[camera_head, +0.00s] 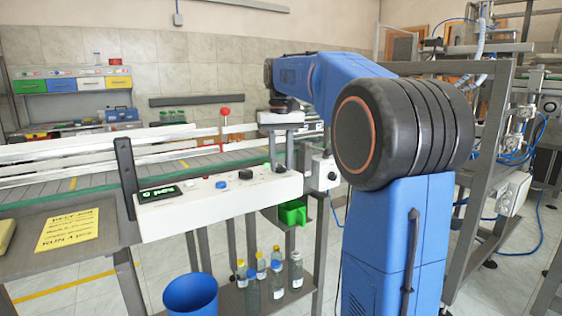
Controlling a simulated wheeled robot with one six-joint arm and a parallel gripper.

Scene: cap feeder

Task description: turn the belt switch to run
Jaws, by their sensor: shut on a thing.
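A white control box (215,200) with a small display reading "0 pcs" is fixed along the front of the conveyor.
The conveyor belt (90,188) with white rails runs behind the box. A yellow note (68,230) lies on the table at left. Below are a blue bin (191,295), a green bin (293,212) and several bottles on a shelf. A metal frame stands at right.

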